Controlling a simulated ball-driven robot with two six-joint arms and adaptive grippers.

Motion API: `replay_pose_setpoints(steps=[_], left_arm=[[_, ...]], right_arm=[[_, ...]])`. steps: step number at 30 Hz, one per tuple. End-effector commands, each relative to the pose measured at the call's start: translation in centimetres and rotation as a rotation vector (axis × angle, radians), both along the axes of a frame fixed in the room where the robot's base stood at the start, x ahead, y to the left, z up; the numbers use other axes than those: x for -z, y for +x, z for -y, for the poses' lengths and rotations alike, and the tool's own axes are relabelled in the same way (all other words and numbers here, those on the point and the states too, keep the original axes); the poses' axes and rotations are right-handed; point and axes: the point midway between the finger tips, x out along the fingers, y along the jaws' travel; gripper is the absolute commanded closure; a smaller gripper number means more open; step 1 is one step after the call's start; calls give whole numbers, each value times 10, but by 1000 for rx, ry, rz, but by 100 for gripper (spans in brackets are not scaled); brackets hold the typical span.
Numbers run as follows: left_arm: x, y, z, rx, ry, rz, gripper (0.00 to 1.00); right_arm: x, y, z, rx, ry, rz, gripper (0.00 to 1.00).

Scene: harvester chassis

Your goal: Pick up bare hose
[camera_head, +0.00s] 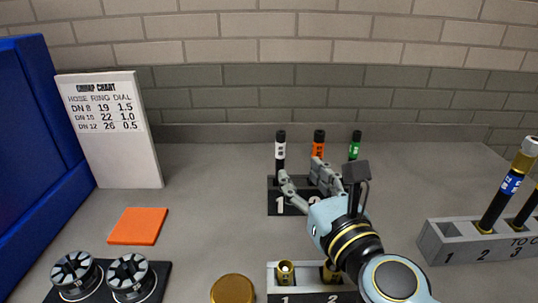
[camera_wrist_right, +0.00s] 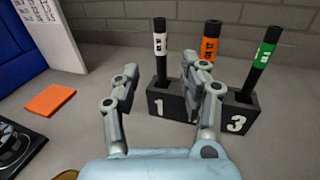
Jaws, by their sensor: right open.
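A black rack (camera_head: 275,207) holds three upright black hoses without end fittings. The white-labelled hose (camera_head: 280,153) is in slot 1, the orange-labelled hose (camera_head: 318,143) in the middle, and the green-labelled hose (camera_head: 355,146) in slot 3. My right gripper (camera_head: 301,172) is open and empty, in front of the rack. In the right wrist view (camera_wrist_right: 160,74) the white-labelled hose (camera_wrist_right: 160,47) shows between its fingertips, apparently apart from both. The right finger hides part of the orange-labelled hose (camera_wrist_right: 209,45) and the rack's middle. My left gripper is not in view.
A front holder (camera_head: 310,297) has brass fittings. A grey rack (camera_head: 432,245) at right holds hoses with metal ends. A crimp chart (camera_head: 110,130), an orange pad (camera_head: 138,226), black dials (camera_head: 130,277) and a gold disc (camera_head: 233,289) are left.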

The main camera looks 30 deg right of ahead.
Motion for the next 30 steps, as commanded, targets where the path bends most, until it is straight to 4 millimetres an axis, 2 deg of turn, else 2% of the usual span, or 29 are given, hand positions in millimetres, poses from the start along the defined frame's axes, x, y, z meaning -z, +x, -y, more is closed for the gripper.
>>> replay_pose_setpoints(steps=[2,7,11,16,21,24,30], left_arm=[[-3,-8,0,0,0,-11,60],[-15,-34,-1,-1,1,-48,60],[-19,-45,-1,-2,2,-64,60],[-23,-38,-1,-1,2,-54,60],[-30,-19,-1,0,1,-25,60],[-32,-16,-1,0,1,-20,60],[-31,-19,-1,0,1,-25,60]], right_arm=[[-2,6,1,0,-2,2,56],[-5,34,5,-1,-2,3,56],[-3,51,7,0,0,2,56],[-2,65,9,0,-2,3,56],[-3,92,13,0,-3,3,56],[-2,103,15,0,-1,2,56],[0,107,16,0,0,1,56]])
